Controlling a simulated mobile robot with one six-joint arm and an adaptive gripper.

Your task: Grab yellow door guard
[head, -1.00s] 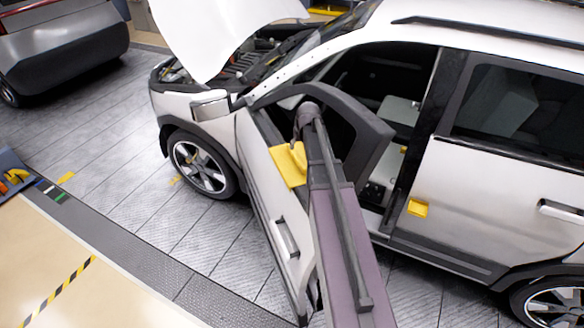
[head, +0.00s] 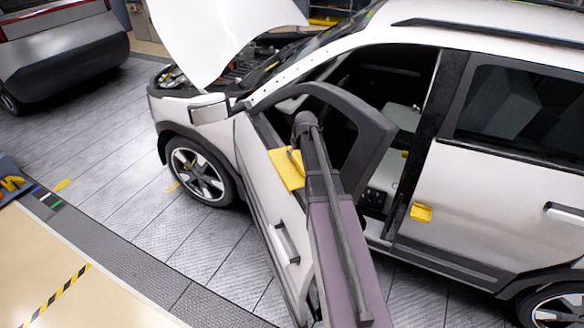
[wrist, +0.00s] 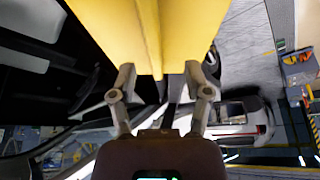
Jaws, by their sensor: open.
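A yellow door guard (head: 287,168) sits on the top edge of the open front door (head: 262,200) of the white car. In the wrist view the yellow guard (wrist: 150,30) fills the upper middle, with a raised ridge running down its centre. My gripper (wrist: 158,75) is open, one finger on each side of the guard's near end, with the ridge between them. I cannot tell whether the fingers touch it. In the head view my arm covers the gripper and part of the guard.
A second yellow guard (head: 421,213) is on the rear door's front edge. The front door's window frame (head: 365,115) rises close to my arm. The white hood (head: 215,40) stands raised.

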